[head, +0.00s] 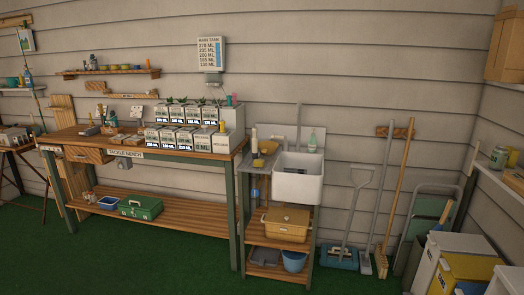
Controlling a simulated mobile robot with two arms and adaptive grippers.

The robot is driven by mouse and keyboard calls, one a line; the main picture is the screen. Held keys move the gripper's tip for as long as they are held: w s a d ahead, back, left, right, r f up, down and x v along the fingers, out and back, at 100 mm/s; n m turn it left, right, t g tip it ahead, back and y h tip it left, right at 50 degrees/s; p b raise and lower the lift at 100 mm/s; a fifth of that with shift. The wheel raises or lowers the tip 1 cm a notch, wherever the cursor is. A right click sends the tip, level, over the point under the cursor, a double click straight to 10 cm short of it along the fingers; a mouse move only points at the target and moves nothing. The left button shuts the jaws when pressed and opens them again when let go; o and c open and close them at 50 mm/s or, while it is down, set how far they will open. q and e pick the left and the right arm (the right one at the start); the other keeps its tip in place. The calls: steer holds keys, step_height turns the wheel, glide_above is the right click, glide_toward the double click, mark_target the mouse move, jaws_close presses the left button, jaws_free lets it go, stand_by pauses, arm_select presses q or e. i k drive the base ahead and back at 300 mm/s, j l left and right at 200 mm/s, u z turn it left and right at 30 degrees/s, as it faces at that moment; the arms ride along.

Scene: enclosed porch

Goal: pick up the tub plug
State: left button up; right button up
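A white tub sink (298,185) stands at the right end of the workbench, on a small wooden stand with shelves. A small dark shape (295,171) shows inside the tub; it is too small to tell whether it is the tub plug or a drain. I cannot make out the tub plug for certain anywhere else. Neither of my grippers is in view.
A wooden workbench (85,141) with several white labelled boxes runs along the wall. A tan lidded bin (285,225) and a blue bucket (294,262) sit below the tub. Brooms and a shovel (357,215) lean to its right. The green floor in front is clear.

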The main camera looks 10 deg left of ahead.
mark_target(254, 139)
steer(key=i+u, duration=0.3)
steer(key=i, duration=0.65)
steer(key=i+l+u, duration=0.1)
steer(key=u, duration=0.25)
steer(key=l+u, duration=0.15)
steer(key=u, duration=0.2)
steer(key=i, duration=0.05)
